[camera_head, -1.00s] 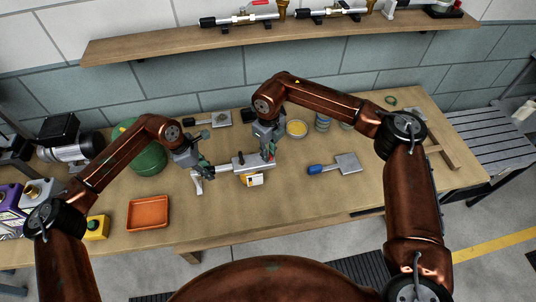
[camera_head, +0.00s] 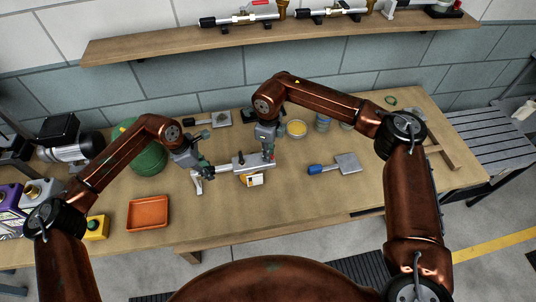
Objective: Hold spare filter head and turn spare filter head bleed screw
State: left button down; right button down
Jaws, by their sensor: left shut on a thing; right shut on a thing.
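The spare filter head (camera_head: 241,166) is a grey metal block with a pipe running to its left, lying on the workbench near its middle. My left gripper (camera_head: 205,165) is shut on the left, pipe-like end of the filter head. My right gripper (camera_head: 270,148) is shut at the right end of the filter head, beside a small red part. The bleed screw is too small and too covered by the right gripper to make out clearly. A yellow and white tag or box (camera_head: 252,180) sits just below the filter head.
On the workbench (camera_head: 310,215) are an orange tray (camera_head: 148,213), a green round tank (camera_head: 149,158), a blue-handled scraper-like tool (camera_head: 335,165) and a yellow dish (camera_head: 296,129). A shelf (camera_head: 200,40) with pipe fittings runs above. The bench front is clear.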

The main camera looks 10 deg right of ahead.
jog(key=shift+n, duration=1.4)
jog(key=c, duration=1.9)
grip_release()
jog(key=shift+n, duration=0.3)
jog(key=shift+c, duration=0.2)
jog(key=shift+r, duration=4)
jog(key=shift+o, duration=0.2)
jog(key=o, duration=0.5)
